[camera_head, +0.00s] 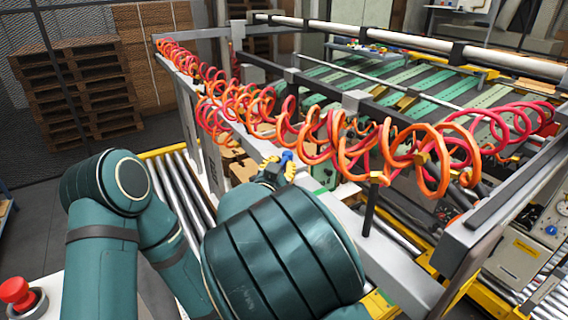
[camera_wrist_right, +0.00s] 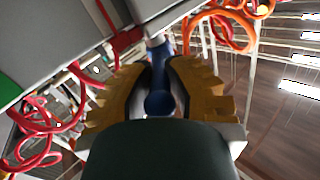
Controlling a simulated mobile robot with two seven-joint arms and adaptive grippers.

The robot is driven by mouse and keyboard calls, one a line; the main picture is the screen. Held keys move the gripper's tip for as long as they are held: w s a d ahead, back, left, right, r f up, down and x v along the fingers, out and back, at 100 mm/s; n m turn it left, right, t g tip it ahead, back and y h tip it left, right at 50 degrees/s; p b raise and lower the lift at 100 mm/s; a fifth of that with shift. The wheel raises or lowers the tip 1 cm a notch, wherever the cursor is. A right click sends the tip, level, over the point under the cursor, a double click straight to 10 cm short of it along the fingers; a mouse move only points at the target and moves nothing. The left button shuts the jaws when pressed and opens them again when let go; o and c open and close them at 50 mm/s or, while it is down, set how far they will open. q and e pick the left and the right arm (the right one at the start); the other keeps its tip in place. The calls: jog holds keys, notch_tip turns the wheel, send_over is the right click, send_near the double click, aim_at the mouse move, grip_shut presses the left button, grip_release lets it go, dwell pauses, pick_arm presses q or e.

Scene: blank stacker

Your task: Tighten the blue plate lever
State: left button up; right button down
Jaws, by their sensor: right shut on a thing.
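The blue plate lever (camera_wrist_right: 159,102) shows in the right wrist view between the two yellow ridged fingers of my right gripper (camera_wrist_right: 158,88). The fingers are closed around it, and the lever's blue upper end reaches up toward a grey metal part. In the head view the blue lever (camera_head: 287,157) is a small spot at the tip of my right gripper (camera_head: 278,168), beside the machine's grey beam. My right arm's teal links hide most of the gripper there. My left gripper is not in view.
Orange and red coiled hoses (camera_head: 330,140) hang along the machine frame close to the gripper. A grey beam (camera_head: 370,250) runs below them. A roller conveyor (camera_head: 187,190) lies left of the gripper. A red button (camera_head: 17,292) is at lower left.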

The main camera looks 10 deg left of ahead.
jog(key=shift+w+a+m+g+h+p, duration=0.3)
jog(key=shift+a+m+g+h, duration=0.25)
jog(key=shift+m+g+h, duration=0.9)
jog(key=shift+w+a+m+g+h+p, duration=0.15)
jog(key=shift+w+a+m+g+h, duration=0.3)
jog(key=shift+m+h, duration=1.15)
jog(key=shift+w+a+m+g+h+p, duration=0.25)
jog(key=shift+a+m+g+h, duration=0.55)
jog(key=shift+h, duration=1.35)
jog(key=shift+d+m+g, duration=0.15)
jog(key=shift+m+g, duration=0.1)
jog(key=shift+g, duration=0.25)
jog(key=c, duration=0.9)
grip_release()
jog(key=shift+h, duration=0.3)
notch_tip(320, 180, up, 10)
jog(key=shift+r, duration=0.1)
